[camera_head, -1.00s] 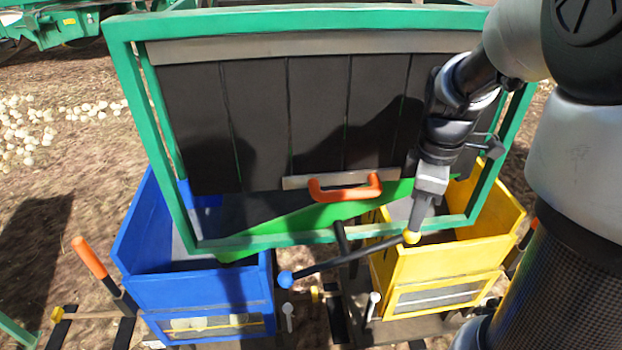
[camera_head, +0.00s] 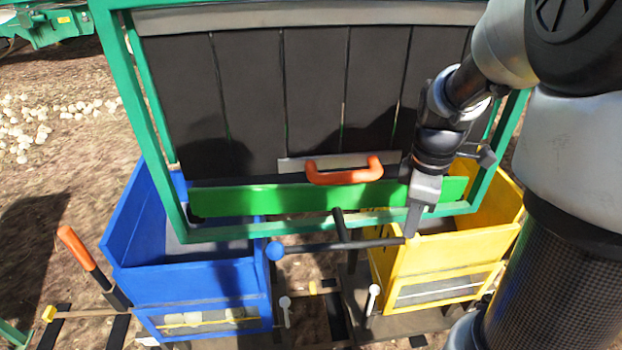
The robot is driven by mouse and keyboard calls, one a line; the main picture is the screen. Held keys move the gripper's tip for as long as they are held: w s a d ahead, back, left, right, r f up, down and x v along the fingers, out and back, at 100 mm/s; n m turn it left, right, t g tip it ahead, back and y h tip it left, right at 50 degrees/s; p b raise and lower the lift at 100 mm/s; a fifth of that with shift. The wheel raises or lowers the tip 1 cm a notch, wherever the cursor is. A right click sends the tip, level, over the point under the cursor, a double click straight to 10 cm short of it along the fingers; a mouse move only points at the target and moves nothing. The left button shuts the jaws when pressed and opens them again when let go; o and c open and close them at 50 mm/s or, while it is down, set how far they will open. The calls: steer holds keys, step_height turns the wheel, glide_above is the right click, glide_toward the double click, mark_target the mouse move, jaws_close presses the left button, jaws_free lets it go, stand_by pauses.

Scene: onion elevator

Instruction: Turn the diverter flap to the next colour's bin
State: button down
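The green diverter flap (camera_head: 290,200) shows as a nearly level strip below the dark slatted panel, spanning between the two bins. Its black crossbar lever (camera_head: 335,246) is nearly level, with a blue ball (camera_head: 275,251) on its left end. A yellow ball (camera_head: 412,241) on its right end is mostly hidden by my gripper. The blue bin (camera_head: 200,283) is at left and the yellow bin (camera_head: 440,258) at right. My gripper (camera_head: 413,230) points down at the yellow ball and appears to touch it. Its fingers show edge-on as one slim shape, so their opening is unclear.
A green frame (camera_head: 145,135) surrounds the dark panel (camera_head: 300,95), which has an orange handle (camera_head: 343,176) just left of my gripper. An orange-gripped lever (camera_head: 78,248) stands left of the blue bin. Small white-knobbed levers (camera_head: 285,302) stand in front of the bins.

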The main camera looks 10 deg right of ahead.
steer(key=shift+f+b, duration=1.05)
steer(key=shift+f, duration=0.65)
steer(key=shift+r, duration=0.1)
steer(key=shift+s+r+p, duration=0.15)
steer(key=shift+r+p, duration=0.15)
steer(key=s+r+p, duration=0.3)
steer(key=s+r, duration=0.1)
steer(key=shift+s+r, duration=0.2)
steer(key=shift+s, duration=0.15)
steer(key=shift+d, duration=0.1)
